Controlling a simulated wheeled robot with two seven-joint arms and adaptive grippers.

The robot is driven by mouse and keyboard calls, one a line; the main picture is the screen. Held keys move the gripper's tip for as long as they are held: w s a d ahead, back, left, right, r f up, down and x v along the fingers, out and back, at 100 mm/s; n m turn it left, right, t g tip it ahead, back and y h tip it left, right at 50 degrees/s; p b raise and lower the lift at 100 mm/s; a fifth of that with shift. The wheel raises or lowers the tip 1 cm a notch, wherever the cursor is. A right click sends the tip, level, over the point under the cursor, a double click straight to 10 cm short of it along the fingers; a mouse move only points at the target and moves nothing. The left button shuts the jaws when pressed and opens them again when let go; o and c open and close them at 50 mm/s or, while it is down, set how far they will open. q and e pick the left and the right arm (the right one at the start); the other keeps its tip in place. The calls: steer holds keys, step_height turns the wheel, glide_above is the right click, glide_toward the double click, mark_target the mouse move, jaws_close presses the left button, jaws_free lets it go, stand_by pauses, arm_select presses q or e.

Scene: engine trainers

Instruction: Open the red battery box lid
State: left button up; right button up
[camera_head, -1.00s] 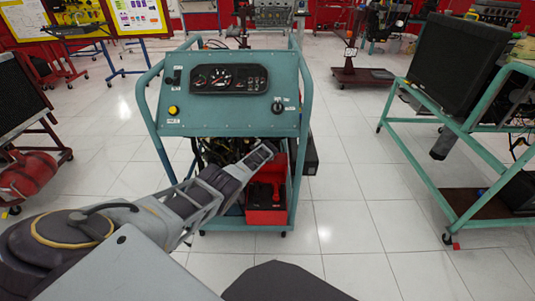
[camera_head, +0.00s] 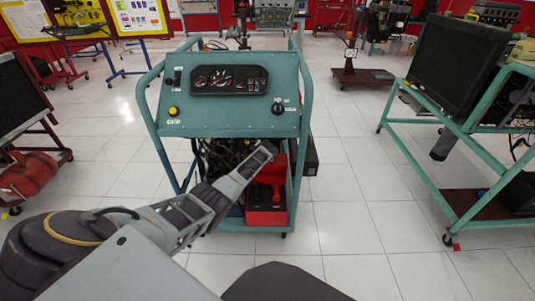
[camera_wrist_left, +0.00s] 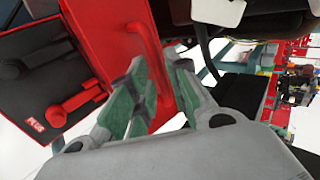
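The red battery box (camera_head: 266,217) sits low in the right part of the teal engine stand. Its red lid (camera_head: 281,168) stands raised at the back, and dark battery parts show inside. My left gripper (camera_head: 268,150) reaches to the lid's upper part. In the left wrist view, the lid's red bar-like handle (camera_wrist_left: 143,32) runs between the green-padded fingers of the left gripper (camera_wrist_left: 157,65). Whether both pads press on it is unclear. The battery (camera_wrist_left: 38,75) with a black and a red clamp shows at left. My right gripper is out of view.
The teal stand's panel (camera_head: 230,115) with gauges rises above the box, and its frame post (camera_head: 303,130) is close on the right.

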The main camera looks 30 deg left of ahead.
arm_select(q)
steer(key=v, duration=1)
stand_by(1.0)
steer(key=shift+f, duration=0.1)
stand_by(0.5)
